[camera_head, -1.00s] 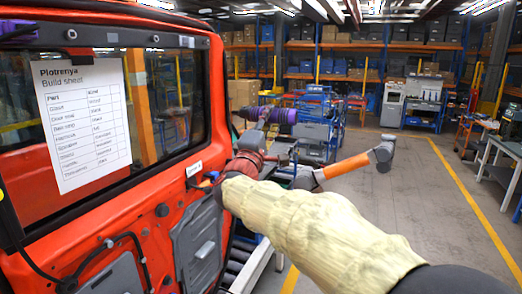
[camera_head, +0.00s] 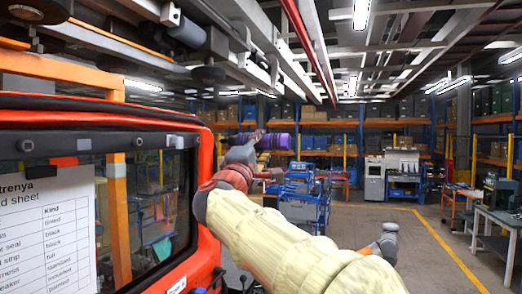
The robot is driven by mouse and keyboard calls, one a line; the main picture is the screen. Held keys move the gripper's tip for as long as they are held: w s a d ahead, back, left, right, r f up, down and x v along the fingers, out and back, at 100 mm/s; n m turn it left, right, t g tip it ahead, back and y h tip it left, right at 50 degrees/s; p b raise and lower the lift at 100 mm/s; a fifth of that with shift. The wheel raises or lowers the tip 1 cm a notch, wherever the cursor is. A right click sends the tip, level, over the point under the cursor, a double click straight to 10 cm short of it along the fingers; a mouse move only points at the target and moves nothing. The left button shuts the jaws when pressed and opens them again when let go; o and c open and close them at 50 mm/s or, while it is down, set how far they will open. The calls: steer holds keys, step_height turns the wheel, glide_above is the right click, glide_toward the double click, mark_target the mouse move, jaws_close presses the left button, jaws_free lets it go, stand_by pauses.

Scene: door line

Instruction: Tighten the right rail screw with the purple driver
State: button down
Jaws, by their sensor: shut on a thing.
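The purple driver (camera_head: 276,141) lies about level in the middle of the view, in front of the distant shelves. My gripper (camera_head: 250,144) is at its left end and shut on it; the fingers are small and partly hidden by my wrist. The red door (camera_head: 207,200) stands at left with a dark rail (camera_head: 110,143) along its window top. Round fittings show on the rail, one at left (camera_head: 25,145) and one at right (camera_head: 138,142); I cannot tell their screw heads. The driver is apart from the rail, to its right.
A printed build sheet (camera_head: 45,235) hangs on the door window. Overhead beams and a conveyor (camera_head: 190,40) cross above the door. A blue cart (camera_head: 304,195) stands behind my arm. A workbench (camera_head: 497,230) is at right. The floor (camera_head: 415,250) between is open.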

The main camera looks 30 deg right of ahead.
mark_target(232, 142)
steer(key=shift+w+a+r+p, duration=0.15)
steer(key=shift+w, duration=0.25)
steer(key=shift+w+a+r+p, duration=0.1)
steer(key=shift+w+a+p, duration=0.05)
steer(key=shift+w, duration=0.2)
steer(key=shift+w+a+r+p, duration=0.1)
steer(key=shift+w+a+p, duration=0.25)
steer(key=shift+a+p, duration=0.2)
steer(key=shift+w+a+p, duration=1.2)
steer(key=shift+w, duration=0.15)
steer(key=shift+a+b, duration=0.1)
steer(key=shift+b, duration=0.4)
steer(key=shift+w+a, duration=0.7)
stand_by(1.6)
stand_by(0.5)
